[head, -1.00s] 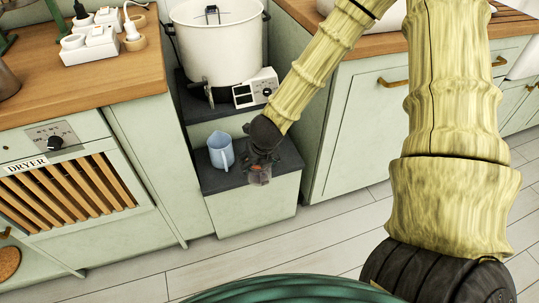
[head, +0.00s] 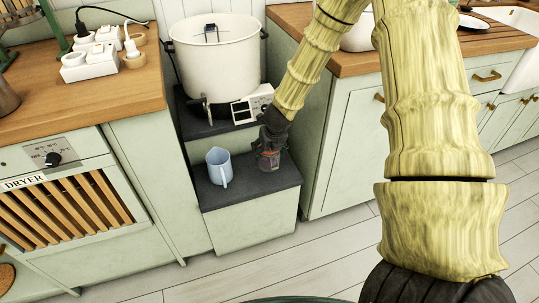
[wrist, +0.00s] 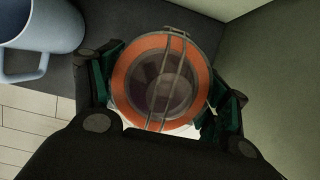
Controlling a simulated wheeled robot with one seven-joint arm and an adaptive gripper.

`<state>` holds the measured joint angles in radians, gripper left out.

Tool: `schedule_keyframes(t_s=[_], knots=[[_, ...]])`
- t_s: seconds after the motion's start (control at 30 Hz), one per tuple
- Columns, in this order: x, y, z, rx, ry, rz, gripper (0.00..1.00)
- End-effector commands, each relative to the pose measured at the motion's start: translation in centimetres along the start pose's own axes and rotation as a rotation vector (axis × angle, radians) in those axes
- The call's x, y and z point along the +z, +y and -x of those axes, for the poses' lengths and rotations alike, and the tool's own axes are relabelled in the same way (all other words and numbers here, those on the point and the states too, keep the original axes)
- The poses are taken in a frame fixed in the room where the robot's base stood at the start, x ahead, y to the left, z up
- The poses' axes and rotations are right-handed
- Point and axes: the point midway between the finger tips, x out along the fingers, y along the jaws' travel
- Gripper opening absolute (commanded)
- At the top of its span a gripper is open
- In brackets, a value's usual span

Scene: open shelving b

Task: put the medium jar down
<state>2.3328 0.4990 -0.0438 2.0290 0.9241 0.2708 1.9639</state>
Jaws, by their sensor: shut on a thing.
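The medium jar (wrist: 162,84) is a clear jar with an orange ring seal and a wire clasp over its lid. In the wrist view I look down on its lid, with a finger on either side. My gripper (wrist: 165,97) is shut on the jar. In the head view the jar (head: 268,160) hangs upright below my gripper (head: 269,148), over the lower dark shelf top (head: 244,190). I cannot tell whether its base touches the surface.
A blue pitcher (head: 219,167) stands left of the jar on the same shelf; it also shows in the wrist view (wrist: 42,30). A large white pot (head: 217,55) is on the higher step behind. A cabinet side (head: 300,130) closes the right. The shelf front is clear.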

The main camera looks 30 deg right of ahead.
Motion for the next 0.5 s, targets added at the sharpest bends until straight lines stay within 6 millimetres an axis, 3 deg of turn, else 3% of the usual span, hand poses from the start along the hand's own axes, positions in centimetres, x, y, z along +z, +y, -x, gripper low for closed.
schedule_keyframes(t_s=[0.2,0.5], knots=[[0.8,-0.5,-0.4,0.0,-0.001,0.001,0.17],[-0.3,-0.6,-3.0,0.0,-0.001,0.0,0.17]])
